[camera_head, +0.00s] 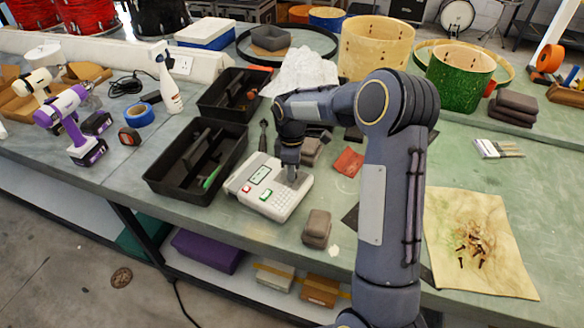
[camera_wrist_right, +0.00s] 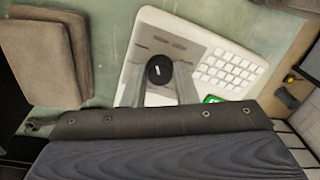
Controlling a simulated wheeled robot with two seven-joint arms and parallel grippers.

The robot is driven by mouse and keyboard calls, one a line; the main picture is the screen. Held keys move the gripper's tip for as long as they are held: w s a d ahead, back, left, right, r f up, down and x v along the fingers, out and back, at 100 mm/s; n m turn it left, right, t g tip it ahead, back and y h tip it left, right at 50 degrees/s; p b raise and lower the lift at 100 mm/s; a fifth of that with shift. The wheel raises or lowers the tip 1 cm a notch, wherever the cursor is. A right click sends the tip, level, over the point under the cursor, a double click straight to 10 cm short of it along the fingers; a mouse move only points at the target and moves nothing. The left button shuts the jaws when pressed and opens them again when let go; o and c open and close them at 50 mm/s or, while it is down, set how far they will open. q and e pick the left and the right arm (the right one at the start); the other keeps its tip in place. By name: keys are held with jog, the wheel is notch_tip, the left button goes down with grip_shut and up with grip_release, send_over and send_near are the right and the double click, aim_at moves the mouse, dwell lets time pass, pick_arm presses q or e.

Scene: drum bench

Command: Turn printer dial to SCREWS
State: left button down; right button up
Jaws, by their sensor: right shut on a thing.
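The white label printer (camera_head: 270,203) lies on the green bench, just right of the black toolbox. It has a small screen, a keypad, and green and red keys. My right gripper (camera_head: 291,176) points down onto its far right part. In the right wrist view the printer (camera_wrist_right: 222,50) shows a round black dial (camera_wrist_right: 160,71) with a white pointer mark. The fingers of my right gripper (camera_wrist_right: 160,76) are shut on the dial, one on each side. The lettering around the dial is too blurred to read. My left gripper does not show.
Black toolboxes (camera_head: 167,176) stand left of the printer. Grey-brown blocks (camera_head: 317,228) lie close to its right, and a dark tool lies behind it. A tan sheet with screws (camera_head: 478,225) lies at right. Wooden and green drum shells (camera_head: 459,80) stand behind.

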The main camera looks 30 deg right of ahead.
jog(key=n, duration=0.4)
jog(key=shift+n, duration=0.4)
dwell(0.4)
jog(key=o, duration=1)
notch_tip(320, 180, up, 7)
jog(key=shift+r, duration=0.4)
